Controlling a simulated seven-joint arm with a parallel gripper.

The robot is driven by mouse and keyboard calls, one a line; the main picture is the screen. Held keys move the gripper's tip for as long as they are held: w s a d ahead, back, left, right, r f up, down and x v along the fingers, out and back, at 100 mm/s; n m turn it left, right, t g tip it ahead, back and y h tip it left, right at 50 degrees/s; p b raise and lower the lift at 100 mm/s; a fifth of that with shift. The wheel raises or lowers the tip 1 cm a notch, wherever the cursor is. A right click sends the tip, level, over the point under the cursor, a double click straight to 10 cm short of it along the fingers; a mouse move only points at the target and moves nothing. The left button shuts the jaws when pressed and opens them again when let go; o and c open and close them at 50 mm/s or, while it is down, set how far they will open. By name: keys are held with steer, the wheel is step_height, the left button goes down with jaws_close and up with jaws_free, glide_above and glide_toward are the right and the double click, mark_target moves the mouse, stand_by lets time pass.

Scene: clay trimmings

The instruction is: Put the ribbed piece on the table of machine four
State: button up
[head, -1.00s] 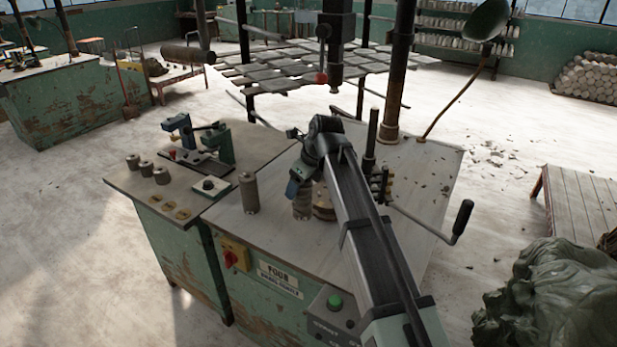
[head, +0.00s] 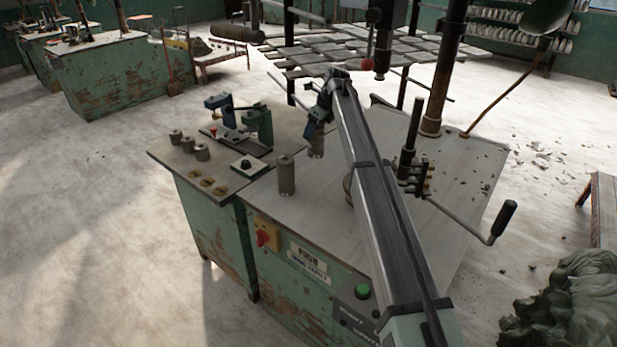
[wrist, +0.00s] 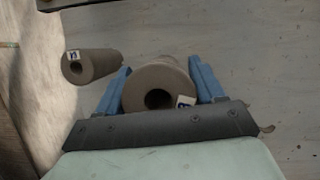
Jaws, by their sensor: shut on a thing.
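My gripper (head: 317,135) is shut on a clay cylinder, the ribbed piece (head: 316,149), and holds it upright above the table. In the wrist view the piece (wrist: 158,82) sits between the blue fingers, its round hole and a small white label showing. Ribs are hard to make out now. The table (head: 330,215) of the machine marked FOUR (head: 312,262) lies below. A second, smoother clay cylinder (head: 286,175) stands on it to the left of my gripper; in the wrist view it carries a label with a letter (wrist: 92,66).
A side table (head: 190,165) with several small clay pieces and a green-and-blue device (head: 240,130) adjoins on the left. A round wooden-coloured part is mostly hidden behind my arm. A crank handle (head: 502,222) and post stand to the right. Trimmings lie at the right edge.

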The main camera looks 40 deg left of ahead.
mark_target(312, 148)
steer(key=shift+w+a+f+n+g, duration=0.3)
steer(key=shift+f+n, duration=0.25)
steer(key=shift+f, duration=1)
steer(key=shift+w+a+f+n+g, duration=0.15)
steer(key=shift+a+f+n, duration=0.3)
steer(key=shift+f, duration=1.05)
steer(key=shift+w+a+f+n+g, duration=0.25)
steer(key=shift+f+n, duration=0.35)
steer(key=shift+f, duration=0.95)
steer(key=shift+f, duration=0.1)
steer(key=o, duration=1.5)
steer(key=shift+h, duration=0.3)
steer(key=v, duration=1.2)
steer(key=shift+s, duration=0.1)
